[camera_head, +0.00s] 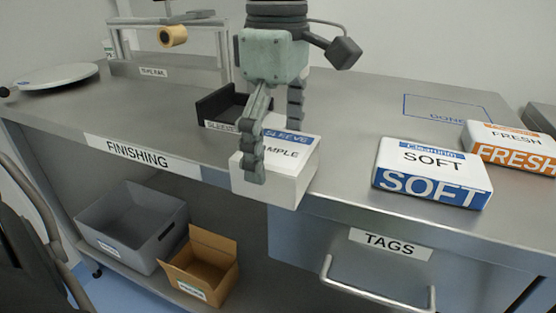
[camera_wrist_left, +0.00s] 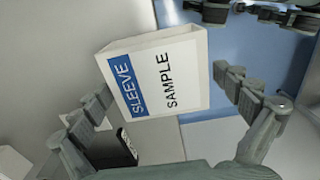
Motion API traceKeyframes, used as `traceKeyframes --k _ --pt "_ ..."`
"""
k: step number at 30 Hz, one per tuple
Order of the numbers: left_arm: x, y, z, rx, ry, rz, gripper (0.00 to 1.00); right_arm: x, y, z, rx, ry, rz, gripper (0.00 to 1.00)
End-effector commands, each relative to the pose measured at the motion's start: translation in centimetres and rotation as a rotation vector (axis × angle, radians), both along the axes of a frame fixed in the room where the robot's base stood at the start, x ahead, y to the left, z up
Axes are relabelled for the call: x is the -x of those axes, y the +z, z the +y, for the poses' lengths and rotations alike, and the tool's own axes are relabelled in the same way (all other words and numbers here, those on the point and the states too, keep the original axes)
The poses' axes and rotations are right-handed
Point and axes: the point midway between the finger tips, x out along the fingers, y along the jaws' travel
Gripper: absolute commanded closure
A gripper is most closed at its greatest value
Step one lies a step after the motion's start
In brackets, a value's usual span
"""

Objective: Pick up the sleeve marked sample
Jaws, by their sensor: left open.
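The sleeve marked SAMPLE (camera_head: 300,158) is a white box with a blue SLEEVE band, at the table's front edge in the head view. In the left wrist view the sleeve (camera_wrist_left: 160,75) shows its labelled face, tilted in the picture, between the fingers. My left gripper (camera_head: 277,152) is open, with one finger in front of the box and the other behind it. In the left wrist view its fingertips (camera_wrist_left: 163,84) lie on either side, with a gap at the right finger. Whether the other finger touches is unclear. Dark jointed parts, seemingly my right gripper (camera_wrist_left: 250,12), are cut off at the top right.
A black tray (camera_head: 213,106) stands behind the sleeve. A SOFT pack (camera_head: 432,172) and an orange FRESH pack (camera_head: 512,148) lie to the right, near a marked DONE area (camera_head: 450,108). A grey bin (camera_head: 130,228) and a cardboard box (camera_head: 203,262) are on the lower shelf.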

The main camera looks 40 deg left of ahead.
Motion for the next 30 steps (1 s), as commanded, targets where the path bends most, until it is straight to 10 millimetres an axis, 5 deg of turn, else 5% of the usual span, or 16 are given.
traceKeyframes --k 12,20,30 --pt "-0.1 -1.9 0.0 0.001 0.001 -0.001 0.0 0.0 0.1 0.1 -0.001 0.0 0.0 1.0" --pt "-0.1 -1.9 0.0 0.001 0.001 -0.001 0.32 0.0 0.1 0.1 -0.001 0.0 0.0 1.0" --pt "-0.1 -1.0 0.0 0.0 0.002 -0.004 0.34 -0.1 0.1 0.1 -0.001 0.0 -0.001 1.0"
